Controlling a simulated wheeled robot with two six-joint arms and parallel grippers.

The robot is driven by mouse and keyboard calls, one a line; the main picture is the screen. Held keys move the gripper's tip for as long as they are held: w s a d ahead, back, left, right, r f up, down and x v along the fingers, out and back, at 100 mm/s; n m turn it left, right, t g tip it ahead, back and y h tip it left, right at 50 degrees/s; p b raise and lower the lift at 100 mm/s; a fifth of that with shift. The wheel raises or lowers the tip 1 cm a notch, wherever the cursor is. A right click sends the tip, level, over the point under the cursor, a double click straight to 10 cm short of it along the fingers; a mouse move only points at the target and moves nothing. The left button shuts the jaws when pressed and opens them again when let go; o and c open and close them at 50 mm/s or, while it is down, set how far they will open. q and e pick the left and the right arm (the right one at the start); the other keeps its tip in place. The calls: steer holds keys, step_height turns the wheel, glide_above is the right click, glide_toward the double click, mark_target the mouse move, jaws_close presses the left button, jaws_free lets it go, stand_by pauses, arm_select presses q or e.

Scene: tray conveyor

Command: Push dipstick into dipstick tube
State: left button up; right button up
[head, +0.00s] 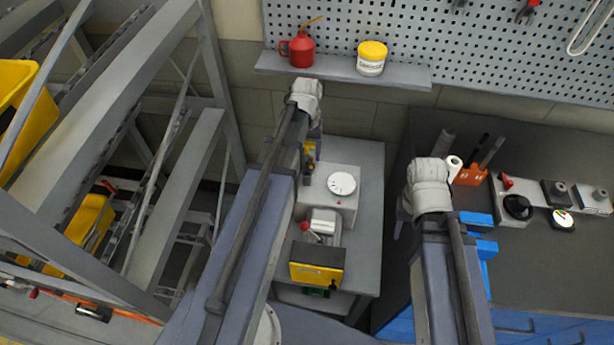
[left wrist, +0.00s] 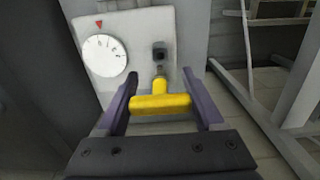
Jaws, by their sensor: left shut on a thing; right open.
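The dipstick's yellow T-shaped handle (left wrist: 160,103) is between the purple fingers of my left gripper (left wrist: 160,88) in the left wrist view, and the gripper is shut on it. A short dark stem runs from the handle toward a small dark square fitting (left wrist: 159,51) on the face of a pale box (left wrist: 180,30). I take this fitting to be the tube mouth; how deep the stem sits cannot be told. In the head view, a bit of the yellow handle (head: 311,149) shows beside my left arm, left of the box.
The box's white dial (head: 341,184) faces up. A yellow-fronted unit (head: 317,272) and a red knob stand nearer me on the grey cart (head: 362,235). A grey rack (head: 165,190) stands at left. A dark bench (head: 540,250) with tools lies at right.

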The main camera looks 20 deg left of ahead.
mark_target(307, 172)
stand_by(0.4)
arm_select(q)
steer(key=shift+f+b, duration=2)
steer(key=shift+f+b, duration=2.8)
steer(key=o, duration=1.4)
steer(key=shift+r, duration=0.1)
step_height(307, 172, up, 8)
steer(key=p, duration=0.8)
steer(key=shift+s+f, duration=0.15)
steer(key=shift+f, duration=0.1)
